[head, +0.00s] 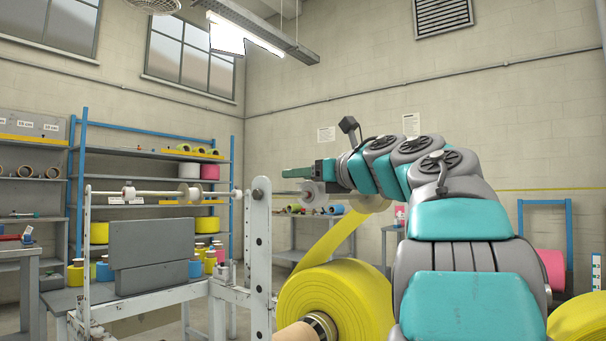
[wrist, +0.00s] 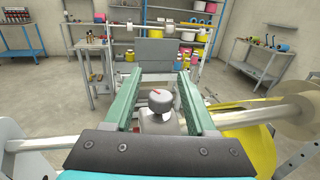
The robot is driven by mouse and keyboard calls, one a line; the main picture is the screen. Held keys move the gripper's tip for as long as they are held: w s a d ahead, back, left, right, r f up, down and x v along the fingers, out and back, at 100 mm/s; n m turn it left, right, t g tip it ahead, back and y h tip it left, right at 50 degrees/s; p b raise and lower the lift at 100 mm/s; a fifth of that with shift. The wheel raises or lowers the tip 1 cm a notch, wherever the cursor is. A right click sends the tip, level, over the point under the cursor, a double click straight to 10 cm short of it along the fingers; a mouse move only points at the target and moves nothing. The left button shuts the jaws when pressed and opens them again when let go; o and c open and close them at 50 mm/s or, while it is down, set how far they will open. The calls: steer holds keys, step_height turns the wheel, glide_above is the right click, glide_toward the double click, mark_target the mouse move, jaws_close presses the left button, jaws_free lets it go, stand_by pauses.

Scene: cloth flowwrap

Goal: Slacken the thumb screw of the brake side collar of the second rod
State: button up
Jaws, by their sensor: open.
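The screw stands upright on a grey collar (wrist: 160,121) on a rod (wrist: 35,145) that runs across below the fingers. A gap shows between the screw and each finger. In the head view my gripper (head: 312,170) is above whitish discs (head: 314,193) on that rod; the screw itself is hidden there. Another rod (head: 150,193) with collars (head: 189,194) spans a white stand further back.
A grey panel (head: 152,256) and shelves (head: 160,155) are behind. Open floor lies around the stand.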

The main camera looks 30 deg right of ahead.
steer(key=shift+w, duration=0.1)
jaws_close()
stand_by(0.4)
